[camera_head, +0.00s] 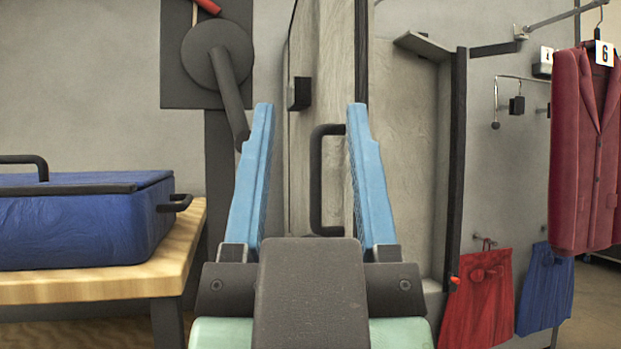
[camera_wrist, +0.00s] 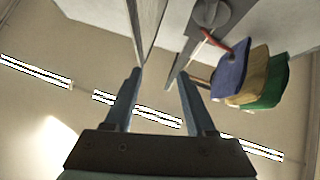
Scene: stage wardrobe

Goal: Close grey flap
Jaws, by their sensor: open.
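The grey flap (camera_head: 335,85) is a tall panel standing open in the middle of the head view, turned at a steep angle to me. It has a black bar handle (camera_head: 316,180) and a small black block near its left edge. To its right is a grey recess (camera_head: 405,160) with a dark upright frame edge. My gripper (camera_head: 310,106) has blue fingers spread wide and empty. The flap's handle appears between the fingers in the picture; I see no contact. In the wrist view, my open gripper (camera_wrist: 159,73) points toward a narrow grey panel edge, probably the flap.
A blue case (camera_head: 80,225) lies on a wooden table (camera_head: 100,285) at left. A dark round mechanism with a lever (camera_head: 218,60) is on the wall. A red jacket (camera_head: 585,150) and red and blue cloths hang at right. Coloured cloths (camera_wrist: 255,80) show in the wrist view.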

